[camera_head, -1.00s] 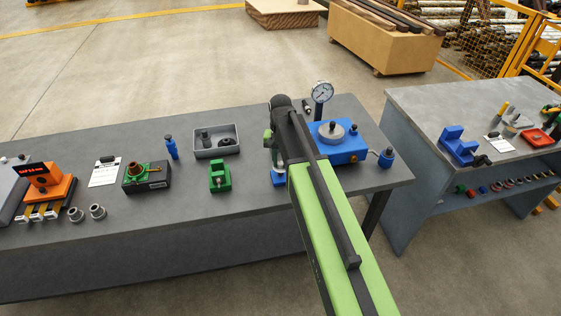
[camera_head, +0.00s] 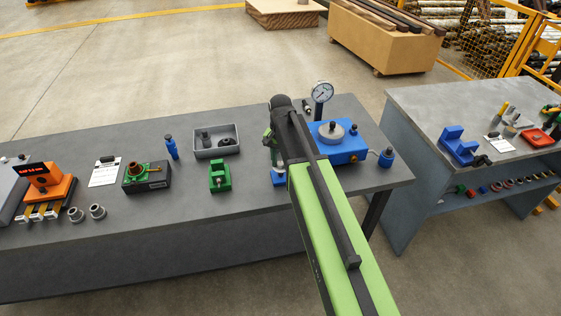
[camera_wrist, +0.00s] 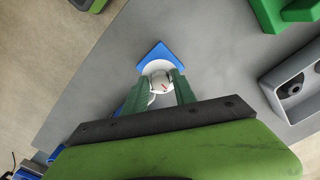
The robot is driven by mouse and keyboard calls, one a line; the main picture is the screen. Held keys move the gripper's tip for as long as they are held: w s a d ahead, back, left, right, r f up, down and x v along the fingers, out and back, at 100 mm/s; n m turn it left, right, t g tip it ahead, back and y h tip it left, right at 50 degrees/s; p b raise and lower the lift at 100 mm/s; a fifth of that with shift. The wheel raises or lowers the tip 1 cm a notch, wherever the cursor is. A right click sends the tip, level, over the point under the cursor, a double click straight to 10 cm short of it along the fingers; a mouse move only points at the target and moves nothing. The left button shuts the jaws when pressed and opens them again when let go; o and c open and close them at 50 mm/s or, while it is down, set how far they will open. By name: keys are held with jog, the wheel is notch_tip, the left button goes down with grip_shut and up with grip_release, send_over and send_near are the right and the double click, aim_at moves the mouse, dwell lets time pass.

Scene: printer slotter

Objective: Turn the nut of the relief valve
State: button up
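The relief valve shows in the wrist view as a blue base (camera_wrist: 153,54) with a pale round part on it. A silver nut-like piece (camera_wrist: 160,80) stands on top, with a small red mark near it. In the head view only part of the blue base (camera_head: 279,178) shows below my arm. My gripper (camera_wrist: 160,82) is over the valve, its two green fingers one on each side of the silver piece. Whether the fingers touch it cannot be made out. In the head view my gripper (camera_head: 270,142) is mostly hidden behind my wrist.
A blue unit (camera_head: 345,155) with a round grey top stands right of my gripper, with a pressure gauge (camera_head: 322,92) behind it. A green block (camera_head: 219,178) and a grey bin (camera_head: 216,152) are to the left. Bare bench (camera_head: 200,205) lies in front.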

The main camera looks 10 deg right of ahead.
jog(key=shift+o, duration=1.1)
jog(key=shift+r, duration=0.1)
notch_tip(320, 180, up, 17)
jog(key=p, duration=1.7)
jog(key=shift+r, duration=0.15)
jog(key=b, duration=0.5)
send_over(281, 165)
notch_tip(281, 165, down, 5)
jog(key=s+f+n+b, duration=0.6)
jog(key=s+f+b, duration=0.3)
jog(key=s, duration=0.5)
jog(key=shift+a+f+b, duration=0.15)
jog(key=shift+f+b, duration=0.15)
jog(key=shift+f, duration=0.25)
